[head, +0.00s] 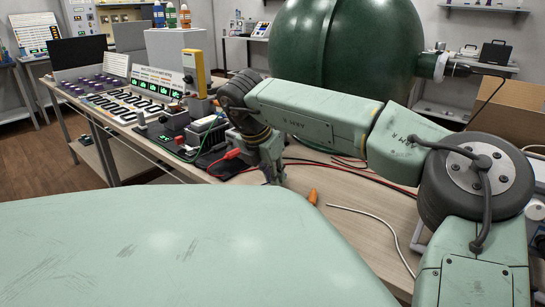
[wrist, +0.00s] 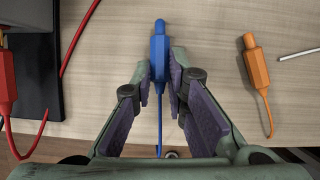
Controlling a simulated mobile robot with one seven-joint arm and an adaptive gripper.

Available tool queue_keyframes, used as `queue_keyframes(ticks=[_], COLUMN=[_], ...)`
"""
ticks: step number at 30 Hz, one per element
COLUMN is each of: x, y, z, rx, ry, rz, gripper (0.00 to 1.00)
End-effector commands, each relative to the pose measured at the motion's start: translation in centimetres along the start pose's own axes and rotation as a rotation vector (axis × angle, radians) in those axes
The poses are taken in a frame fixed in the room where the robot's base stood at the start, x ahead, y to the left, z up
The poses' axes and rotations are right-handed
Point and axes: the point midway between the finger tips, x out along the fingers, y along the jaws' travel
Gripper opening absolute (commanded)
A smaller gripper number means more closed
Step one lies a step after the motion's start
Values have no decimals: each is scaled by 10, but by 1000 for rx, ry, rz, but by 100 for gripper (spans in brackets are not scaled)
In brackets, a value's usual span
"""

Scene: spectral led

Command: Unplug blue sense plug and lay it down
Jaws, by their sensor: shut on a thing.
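The blue plug (wrist: 159,49) shows in the wrist view, between the fingertips of my gripper (wrist: 160,75). The fingers are shut on its lower body, and its blue lead (wrist: 159,120) runs down between them. The plug's rounded end points away from my gripper, over bare wooden table. I cannot tell whether it touches the table or hangs just above it. In the head view my gripper (head: 271,168) points down at the table beside the instruments; the blue plug is hidden there.
An orange plug (wrist: 257,70) with its lead lies to the right, with a metal rod (wrist: 300,54) beyond it. A red plug (wrist: 6,85) and a black base (wrist: 35,70) are at the left. The large green sphere (head: 335,45) stands behind my arm.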

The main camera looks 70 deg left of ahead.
Motion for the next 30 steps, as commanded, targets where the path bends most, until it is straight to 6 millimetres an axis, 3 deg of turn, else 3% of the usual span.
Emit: queue_keyframes(ticks=[4,5,15,24,30], x=[7,5,5,4,-10], y=[0,0,0,0,0], z=[-3,-2,-2,-2,-1], rx=[0,0,0,0,-1], ry=[0,0,1,0,-1], rz=[0,0,-1,-1,0], gripper=[0,16,37,37,37])
